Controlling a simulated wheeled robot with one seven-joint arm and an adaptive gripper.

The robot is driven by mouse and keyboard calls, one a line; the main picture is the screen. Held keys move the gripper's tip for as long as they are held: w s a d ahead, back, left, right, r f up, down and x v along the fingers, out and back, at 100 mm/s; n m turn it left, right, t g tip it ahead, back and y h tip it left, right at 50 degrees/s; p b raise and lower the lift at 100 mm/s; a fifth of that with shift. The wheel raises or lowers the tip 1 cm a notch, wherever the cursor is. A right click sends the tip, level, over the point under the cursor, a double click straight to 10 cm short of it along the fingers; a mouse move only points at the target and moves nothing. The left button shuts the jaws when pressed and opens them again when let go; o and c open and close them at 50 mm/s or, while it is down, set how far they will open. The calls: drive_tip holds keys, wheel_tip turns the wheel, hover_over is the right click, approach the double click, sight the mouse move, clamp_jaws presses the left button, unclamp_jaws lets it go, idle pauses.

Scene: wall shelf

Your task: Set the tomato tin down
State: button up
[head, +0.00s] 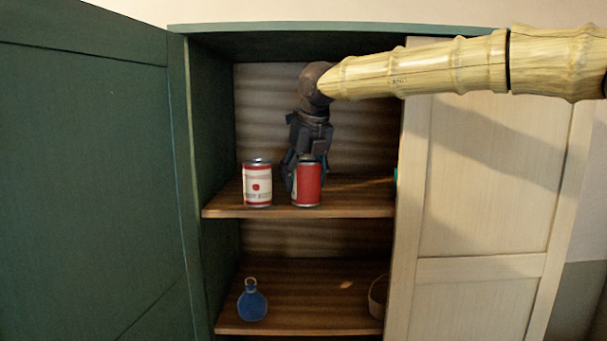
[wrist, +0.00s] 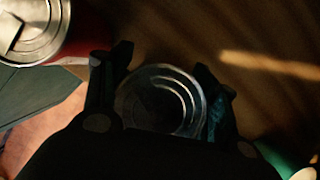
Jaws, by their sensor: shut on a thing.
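The tomato tin (head: 308,184), red with a strip of pale label on its left, is upright at the upper shelf's front. My gripper (head: 304,168) points down from above and is shut on it. In the wrist view the tin's round metal top (wrist: 160,100) sits between the two dark fingers. Its base is at or just above the upper shelf (head: 350,205); I cannot tell if it touches. A second tin (head: 257,184), with a white and red label, stands upright just left of it with a small gap. Its lid (wrist: 30,28) shows at the wrist view's upper left.
The green cabinet door (head: 90,170) stands open on the left. A cream door panel (head: 485,185) closes the right side. The upper shelf is clear right of the held tin. Below, the lower shelf (head: 310,300) holds a blue flask (head: 252,301) and a round container (head: 377,297).

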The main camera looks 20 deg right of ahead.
drive_tip(key=o, duration=1.3)
drive_tip(key=shift+f, duration=0.1)
drive_tip(key=shift+s+r, duration=0.15)
drive_tip(key=shift+r, duration=0.25)
drive_tip(key=shift+b+v, duration=0.75)
drive_tip(key=shift+v, duration=0.35)
drive_tip(key=shift+s+d+b, duration=0.25)
drive_tip(key=shift+s+b, duration=0.65)
drive_tip(key=shift+s, duration=1.1)
drive_tip(key=shift+s+d+b, duration=0.2)
drive_tip(key=shift+s+b, duration=0.7)
drive_tip(key=shift+s, duration=1.15)
drive_tip(key=shift+s+d+b, duration=0.25)
drive_tip(key=shift+s+b, duration=0.65)
drive_tip(key=shift+s, duration=1.1)
drive_tip(key=shift+r, duration=0.1)
